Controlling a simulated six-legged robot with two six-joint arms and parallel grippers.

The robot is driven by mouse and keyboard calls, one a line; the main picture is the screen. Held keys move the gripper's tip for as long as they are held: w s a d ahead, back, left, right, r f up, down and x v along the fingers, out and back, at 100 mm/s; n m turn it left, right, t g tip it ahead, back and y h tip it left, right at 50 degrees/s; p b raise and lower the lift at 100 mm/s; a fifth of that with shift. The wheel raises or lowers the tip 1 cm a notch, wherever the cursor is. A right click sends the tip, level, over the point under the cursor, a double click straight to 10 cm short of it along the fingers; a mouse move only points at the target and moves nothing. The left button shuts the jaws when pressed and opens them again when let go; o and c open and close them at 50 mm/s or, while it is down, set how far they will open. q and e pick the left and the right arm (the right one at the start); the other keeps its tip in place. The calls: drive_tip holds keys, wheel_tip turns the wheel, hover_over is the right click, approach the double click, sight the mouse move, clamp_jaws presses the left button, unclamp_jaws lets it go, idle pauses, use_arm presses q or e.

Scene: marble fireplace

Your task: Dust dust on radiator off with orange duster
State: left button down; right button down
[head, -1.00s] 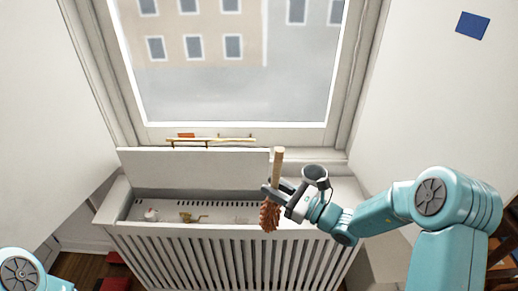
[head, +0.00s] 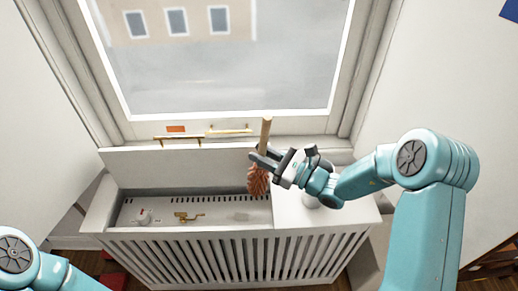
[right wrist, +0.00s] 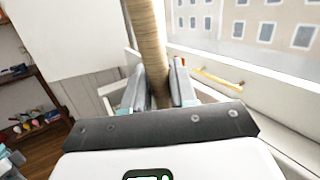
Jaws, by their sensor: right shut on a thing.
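The orange duster has a pale wooden handle (head: 265,132) and a rust-orange head (head: 258,181). My right gripper (head: 262,160) is shut on the handle, with the head hanging down over the right part of the radiator's open top. The handle (right wrist: 149,45) also shows between the fingers in the right wrist view. The white radiator (head: 190,262) stands below the window, with a slatted front and a raised lid (head: 180,165). A faint greyish patch (head: 240,216), possibly dust, lies inside, left of and below the duster head. My left gripper is out of view; only part of my left arm shows.
Inside the radiator top are a white valve knob (head: 143,217) and a brass valve (head: 187,217). Thin brass-coloured bars (head: 180,138) and a small orange item (head: 176,129) are at the window sill.

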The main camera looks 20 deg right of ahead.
sight(261, 193)
drive_tip(key=shift+s+a+f+b, duration=0.1)
drive_tip(key=shift+s+f+b, duration=0.2)
drive_tip(key=shift+f+b, duration=0.1)
wheel_tip(261, 193, down, 15)
drive_tip(key=b, duration=1.1)
drive_tip(key=shift+f, duration=0.1)
drive_tip(key=shift+f+b, duration=0.45)
drive_tip(key=shift+f, duration=0.05)
